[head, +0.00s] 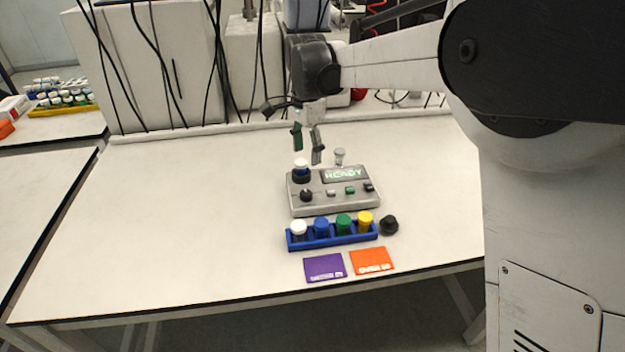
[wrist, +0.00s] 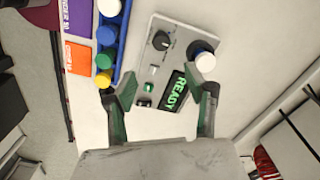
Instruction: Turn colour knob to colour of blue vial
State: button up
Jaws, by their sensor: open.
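A grey control box (head: 333,205) with a green READY screen (head: 343,174) stands on the table. Its black knob (head: 306,196) is at the front left and also shows in the wrist view (wrist: 161,40); its exact pointing is too small to read. A vial with a white cap (head: 301,162) and some blue below it stands in the black socket behind the knob; it also shows in the wrist view (wrist: 206,62). A blue-capped vial (head: 321,226) sits in the blue rack. My gripper (head: 307,154) is open and empty above the box's back left, its fingers (wrist: 168,90) apart.
The blue rack (head: 333,241) in front of the box also holds white-, green- and yellow-capped vials. A black round piece (head: 389,225) stands right of it. Purple (head: 325,267) and orange (head: 371,261) cards lie at the front. The table's left is clear.

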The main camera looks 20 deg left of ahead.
aim_at(306, 192)
jog(key=f, duration=1.4)
jog(key=shift+a+f, duration=0.1)
jog(key=shift+a, duration=0.15)
jog(key=shift+c, duration=0.2)
jog(key=c, duration=1.1)
